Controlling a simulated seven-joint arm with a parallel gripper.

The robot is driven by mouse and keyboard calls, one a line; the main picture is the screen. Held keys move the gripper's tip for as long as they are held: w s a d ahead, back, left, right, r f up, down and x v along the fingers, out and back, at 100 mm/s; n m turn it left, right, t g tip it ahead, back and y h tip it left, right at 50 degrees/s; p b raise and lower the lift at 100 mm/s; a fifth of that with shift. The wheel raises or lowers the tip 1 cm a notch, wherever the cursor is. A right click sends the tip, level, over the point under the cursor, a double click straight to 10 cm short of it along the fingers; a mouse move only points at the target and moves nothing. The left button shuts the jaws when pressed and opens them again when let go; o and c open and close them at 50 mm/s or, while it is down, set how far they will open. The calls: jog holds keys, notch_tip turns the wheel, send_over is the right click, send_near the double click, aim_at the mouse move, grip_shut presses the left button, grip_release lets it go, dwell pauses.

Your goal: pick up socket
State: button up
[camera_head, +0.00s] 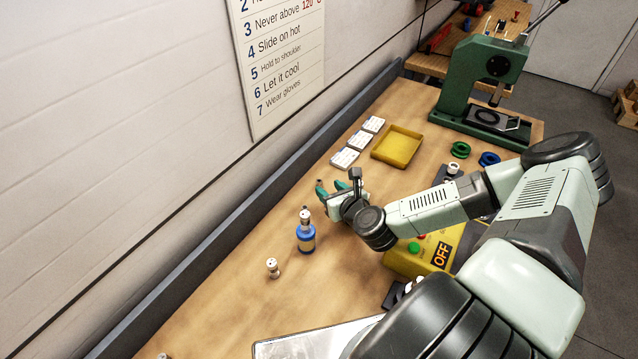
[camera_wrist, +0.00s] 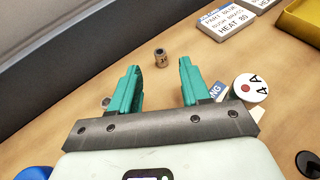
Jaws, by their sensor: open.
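A small grey-brown metal cylinder (camera_wrist: 161,58), which looks like a socket with dark marks on its side, stands on the wooden bench in the wrist view. It lies just beyond and between the fingertips of my gripper (camera_wrist: 159,72). The teal fingers are spread apart with nothing between them. In the head view my gripper (camera_head: 330,187) is low over the bench near the wall side. I cannot make out the cylinder there; the gripper may hide it.
A blue bottle-like holder (camera_head: 306,240) and a small pale metal fitting (camera_head: 272,268) stand nearby. A round white tag (camera_wrist: 250,88) lies right of my fingers. White cards (camera_head: 345,158) and a yellow tray (camera_head: 416,147) lie farther back. A green press (camera_head: 478,80) stands behind.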

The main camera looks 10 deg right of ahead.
aim_at(318, 180)
jog(key=x, duration=0.8)
grip_shut()
